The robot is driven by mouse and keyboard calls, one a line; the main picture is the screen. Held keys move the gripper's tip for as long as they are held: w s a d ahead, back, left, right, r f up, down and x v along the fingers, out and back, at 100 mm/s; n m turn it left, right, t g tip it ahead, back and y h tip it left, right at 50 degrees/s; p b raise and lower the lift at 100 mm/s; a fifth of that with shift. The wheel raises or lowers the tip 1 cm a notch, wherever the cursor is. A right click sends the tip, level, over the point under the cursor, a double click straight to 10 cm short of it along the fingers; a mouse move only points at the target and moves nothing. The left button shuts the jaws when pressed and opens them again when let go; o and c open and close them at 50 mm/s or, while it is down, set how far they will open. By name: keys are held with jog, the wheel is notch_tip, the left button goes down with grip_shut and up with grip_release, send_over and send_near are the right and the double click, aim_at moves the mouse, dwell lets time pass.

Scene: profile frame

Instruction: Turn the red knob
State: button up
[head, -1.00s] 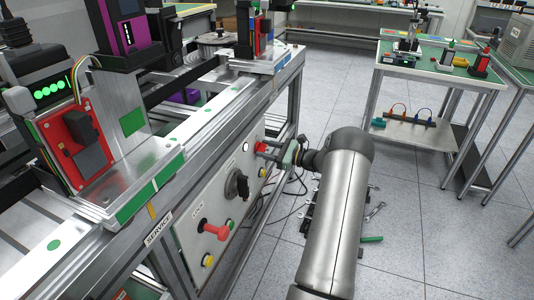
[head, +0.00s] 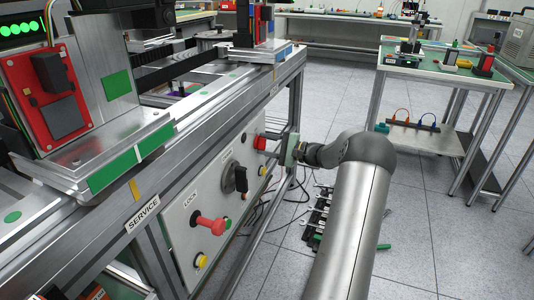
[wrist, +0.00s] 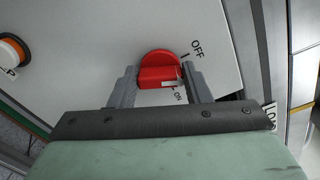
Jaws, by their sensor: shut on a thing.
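The red knob (head: 260,142) is on the far end of the grey control panel (head: 186,225) in the head view. In the wrist view the red knob (wrist: 160,66) has a round base and a raised grip bar, with OFF printed at its upper right and ON at its lower right. The bar lies roughly level in that picture. My gripper (head: 269,149) is at the panel, its fingers on either side of the knob and shut on it. The exact finger contact is hard to see.
The panel also carries a red LOCK handle (head: 209,224), a black rotary switch (head: 235,178) and a yellow button (head: 201,261). Cables and tools (head: 316,214) lie on the floor beside my arm.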

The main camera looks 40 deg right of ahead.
jog(key=n+b, duration=0.3)
jog(key=shift+f, duration=0.35)
jog(key=shift+r+n+b, duration=0.15)
jog(key=shift+n+b, duration=0.65)
jog(key=shift+b, duration=0.2)
jog(key=o, duration=1)
jog(key=shift+r, duration=0.1)
jog(key=p+v, duration=0.4)
jog(key=v, duration=1.3)
jog(key=shift+s+d, duration=0.2)
